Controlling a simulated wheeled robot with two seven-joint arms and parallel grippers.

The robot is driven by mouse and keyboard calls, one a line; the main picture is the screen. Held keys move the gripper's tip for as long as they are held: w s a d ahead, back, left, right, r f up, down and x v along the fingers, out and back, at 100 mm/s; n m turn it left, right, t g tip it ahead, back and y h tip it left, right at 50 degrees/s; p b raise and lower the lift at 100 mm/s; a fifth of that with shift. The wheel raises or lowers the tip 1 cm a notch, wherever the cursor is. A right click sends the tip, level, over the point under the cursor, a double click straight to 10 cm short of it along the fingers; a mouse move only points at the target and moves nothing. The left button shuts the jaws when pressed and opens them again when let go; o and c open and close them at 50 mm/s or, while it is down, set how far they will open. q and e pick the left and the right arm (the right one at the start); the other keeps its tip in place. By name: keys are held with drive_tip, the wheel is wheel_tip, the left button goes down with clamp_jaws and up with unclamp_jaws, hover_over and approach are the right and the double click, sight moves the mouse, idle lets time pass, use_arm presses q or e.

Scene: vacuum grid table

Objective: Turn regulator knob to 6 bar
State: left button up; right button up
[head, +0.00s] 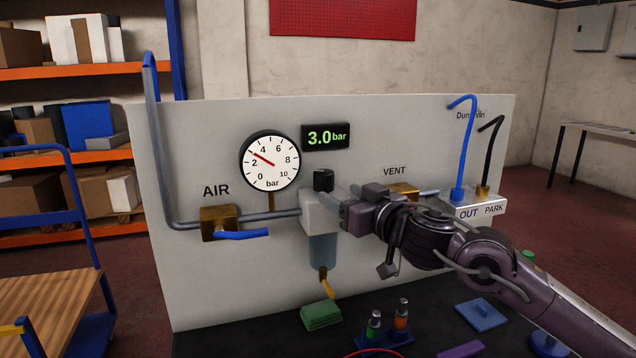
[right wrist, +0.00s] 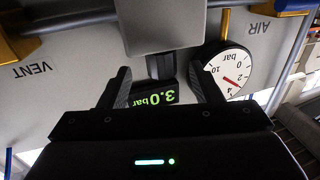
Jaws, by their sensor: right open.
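The black regulator knob (head: 323,180) sits upright on top of the light grey regulator body (head: 318,226). The round gauge (head: 270,161) has its red needle between 2 and 4, and the digital display (head: 326,136) reads 3.0 bar. My right gripper (head: 332,198) is just below and right of the knob in the head view, close to the regulator. In the right wrist view its fingers (right wrist: 160,78) are apart, with the dark knob (right wrist: 161,66) showing between and beyond them; contact is not visible. My left gripper is not in view.
A brass AIR valve (head: 220,218) with a blue lever is left of the regulator. A VENT valve (head: 403,190) is to the right, partly behind my arm. Blue and black hoses stand at the OUT/PARK block (head: 474,205). Small items lie on the dark table below.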

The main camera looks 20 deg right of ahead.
sight(328, 190)
drive_tip(key=p+x, duration=0.1)
drive_tip(key=x, duration=0.5)
drive_tip(key=shift+w+a, duration=0.1)
drive_tip(key=shift+a, duration=0.05)
drive_tip(key=shift+w+a, duration=0.1)
drive_tip(key=shift+w, duration=0.3)
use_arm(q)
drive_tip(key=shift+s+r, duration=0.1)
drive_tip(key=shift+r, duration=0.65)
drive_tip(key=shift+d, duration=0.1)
use_arm(e)
drive_tip(key=shift+c, duration=0.4)
drive_tip(key=c, duration=0.9)
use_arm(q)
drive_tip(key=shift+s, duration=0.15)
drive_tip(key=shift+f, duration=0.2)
use_arm(e)
drive_tip(key=shift+a+f+m+h, duration=0.1)
drive_tip(key=shift+m+h, duration=0.2)
drive_tip(key=shift+h, duration=0.1)
